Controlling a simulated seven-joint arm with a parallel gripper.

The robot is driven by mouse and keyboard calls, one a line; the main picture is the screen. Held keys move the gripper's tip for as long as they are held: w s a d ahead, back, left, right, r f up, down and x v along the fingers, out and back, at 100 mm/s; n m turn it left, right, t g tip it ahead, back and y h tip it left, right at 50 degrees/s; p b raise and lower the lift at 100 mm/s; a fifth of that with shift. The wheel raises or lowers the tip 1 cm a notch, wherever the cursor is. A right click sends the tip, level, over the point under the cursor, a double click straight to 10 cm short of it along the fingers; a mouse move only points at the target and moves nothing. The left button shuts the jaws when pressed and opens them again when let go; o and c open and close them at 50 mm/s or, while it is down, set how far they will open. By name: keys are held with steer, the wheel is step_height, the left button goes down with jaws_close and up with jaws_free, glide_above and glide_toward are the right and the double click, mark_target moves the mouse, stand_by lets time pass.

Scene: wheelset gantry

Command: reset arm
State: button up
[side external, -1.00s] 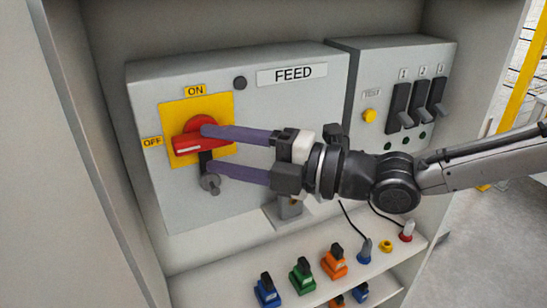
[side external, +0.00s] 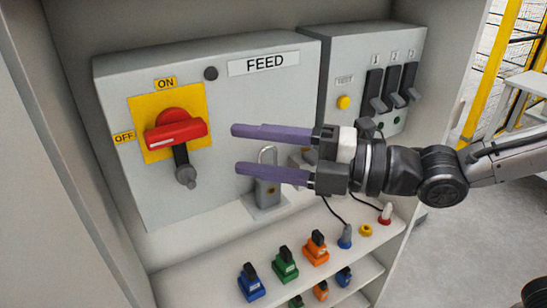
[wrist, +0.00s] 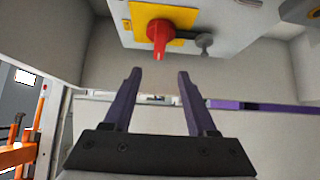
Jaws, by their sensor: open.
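My gripper (side external: 238,150) is open, with two long purple fingers apart and nothing between them. In the side external view it is in front of the grey FEED box (side external: 225,165), to the right of the red rotary handle (side external: 177,134) and clear of it. The red handle sits on a yellow plate (side external: 195,100), its bar lying nearly level and pointing toward the OFF label (side external: 124,138). A grey hasp or pin (side external: 185,170) hangs below the handle. In the wrist view the red handle (wrist: 160,35) is beyond the fingertips (wrist: 160,72).
A padlock (side external: 267,185) stands on the ledge behind the lower finger. A second box with three black switches (side external: 392,85) is at the right. Below, a shelf holds coloured lockout devices (side external: 285,265) and plugs (side external: 345,237). Cabinet walls enclose the left side.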

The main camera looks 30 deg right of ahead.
steer(key=w+d+r+m+t+h, duration=0.25)
steer(key=d+r, duration=0.35)
steer(key=d, duration=0.3)
steer(key=s+d+f+m+h, duration=0.2)
steer(key=d+m+h, duration=0.5)
steer(key=d, duration=0.7)
steer(key=s+d+f+m+g+h, duration=0.1)
steer(key=s+d+f+m+g, duration=0.3)
steer(key=s+f+m, duration=0.4)
steer(key=s+d+f+m+g+h, duration=0.2)
steer(key=s+d+f+m+g, duration=0.2)
steer(key=s+f+m, duration=0.5)
steer(key=shift+s+d+m+g, duration=0.4)
steer(key=shift+s+g, duration=0.35)
steer(key=shift+s, duration=0.4)
